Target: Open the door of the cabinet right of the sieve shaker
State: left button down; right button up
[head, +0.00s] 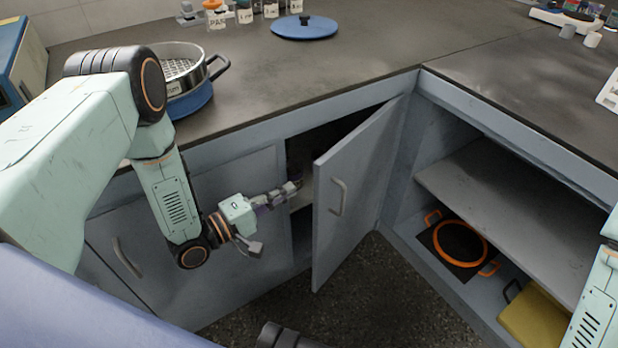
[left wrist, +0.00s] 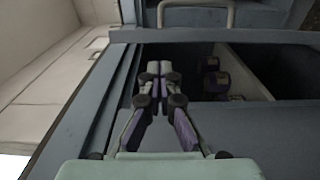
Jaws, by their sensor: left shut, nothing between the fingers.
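The sieve shaker (head: 192,100), a metal sieve on a blue base, stands on the counter, partly hidden by my left arm. To its right, the grey cabinet door (head: 352,200) stands partly open, hinged on its right side, with a metal handle (head: 340,197) on its outer face. The handle also shows at the top of the left wrist view (left wrist: 195,5). My left gripper (head: 297,186) is shut and empty, its fingertips at the opening by the door's free edge. Whether they touch the door cannot be told. The fingers show in the left wrist view (left wrist: 160,70). My right gripper is out of view.
Jars (left wrist: 215,80) stand inside the dark cabinet. The closed cabinet front (head: 180,240) is left of the opening. An open shelf unit (head: 500,205) on the right holds an orange-rimmed pot (head: 460,243) and a yellow box (head: 535,318). Floor shows below the door.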

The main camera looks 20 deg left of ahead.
aim_at(319, 175)
pick_arm(q)
jog(key=b+x, duration=0.3)
jog(key=x, duration=0.6)
jog(key=shift+w+d+f, duration=0.1)
jog(key=shift+w+d, duration=0.05)
jog(key=shift+w, duration=0.25)
jog(key=shift+d, duration=0.1)
